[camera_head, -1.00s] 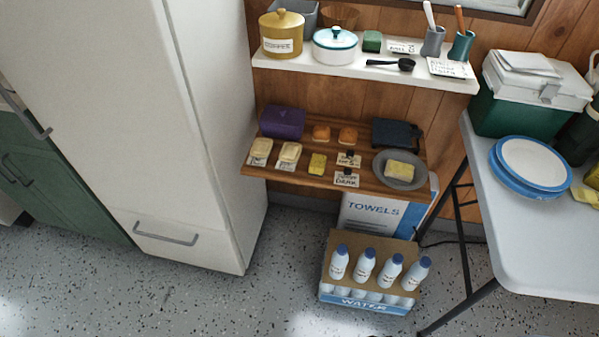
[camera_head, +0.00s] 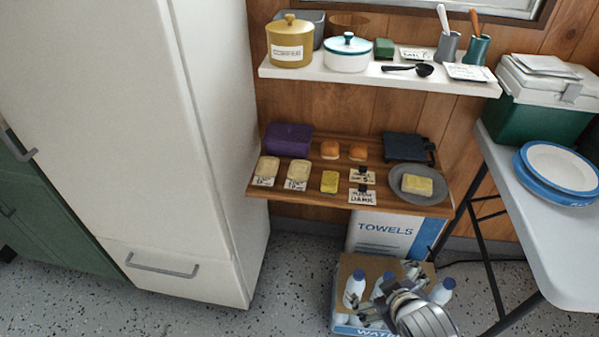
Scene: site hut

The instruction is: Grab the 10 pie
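The wooden lower shelf (camera_head: 310,195) carries several small foods. Two pale, rounded pie-like pieces, a left one (camera_head: 268,167) and a right one (camera_head: 298,170), stand at the left, each behind a small written card. The left card (camera_head: 263,182) and right card (camera_head: 296,184) are too small to read surely. A yellow block (camera_head: 329,182) lies to their right. Two orange-brown buns, left (camera_head: 329,150) and right (camera_head: 357,152), sit behind. My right gripper (camera_head: 387,291) is low over the water crate, below the shelf, with fingers apart and nothing visible between them. My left gripper is out of view.
A grey plate (camera_head: 405,196) with a yellow block, a "DARK" card (camera_head: 362,197), a purple box (camera_head: 288,138) and a dark appliance (camera_head: 405,147) share the shelf. The white upper shelf (camera_head: 350,77) overhangs. A fridge (camera_head: 215,130) stands left, a table (camera_head: 530,215) right.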

